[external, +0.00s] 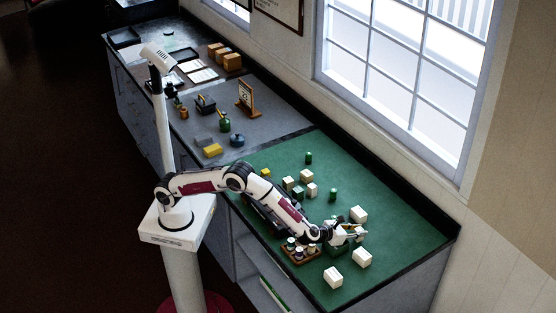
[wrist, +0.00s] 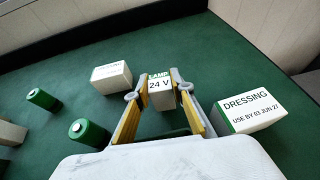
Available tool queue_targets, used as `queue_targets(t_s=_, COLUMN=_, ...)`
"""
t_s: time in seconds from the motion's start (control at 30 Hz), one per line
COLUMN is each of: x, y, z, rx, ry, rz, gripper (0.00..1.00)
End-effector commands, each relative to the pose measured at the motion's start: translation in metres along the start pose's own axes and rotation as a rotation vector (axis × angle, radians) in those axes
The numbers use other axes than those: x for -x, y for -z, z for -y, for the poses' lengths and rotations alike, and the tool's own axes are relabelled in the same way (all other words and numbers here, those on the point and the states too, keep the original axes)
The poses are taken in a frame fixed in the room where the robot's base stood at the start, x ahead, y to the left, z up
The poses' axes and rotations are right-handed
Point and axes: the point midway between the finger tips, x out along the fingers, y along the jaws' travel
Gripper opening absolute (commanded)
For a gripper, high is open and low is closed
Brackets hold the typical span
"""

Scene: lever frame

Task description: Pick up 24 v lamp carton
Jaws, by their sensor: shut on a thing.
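The 24 V lamp carton (wrist: 161,99) is a small pale box with a green "LAMP" band and "24 V" in black on its face. In the wrist view it sits between the two yellow-padded fingers of my gripper (wrist: 158,92), which is shut on it. In the external view my gripper (external: 352,232) is low over the right part of the green bench top. The carton is hard to make out there, and I cannot tell whether it touches the bench.
A brown tray (external: 301,259) with small jars is near my forearm. More white boxes (external: 333,277) stand nearby. The far right bench is clear.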

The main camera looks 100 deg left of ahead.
Motion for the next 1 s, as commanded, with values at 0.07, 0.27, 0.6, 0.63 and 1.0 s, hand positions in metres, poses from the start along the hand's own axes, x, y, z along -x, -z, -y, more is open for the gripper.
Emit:
queue_targets(t_s=0.07, x=0.003, y=-0.008, z=0.000, rx=0.003, ry=0.001, rz=0.002, gripper=0.12)
queue_targets(t_s=0.27, x=0.013, y=-0.033, z=0.000, rx=0.005, ry=0.000, rz=0.002, gripper=0.12)
queue_targets(t_s=0.6, x=0.030, y=-0.074, z=0.000, rx=0.002, ry=-0.001, rz=0.002, gripper=0.12)
queue_targets(t_s=0.63, x=0.031, y=-0.076, z=0.000, rx=0.002, ry=-0.001, rz=0.002, gripper=0.12)
queue_targets(t_s=1.0, x=0.035, y=-0.084, z=0.000, rx=0.001, ry=-0.001, rz=0.001, gripper=0.12)
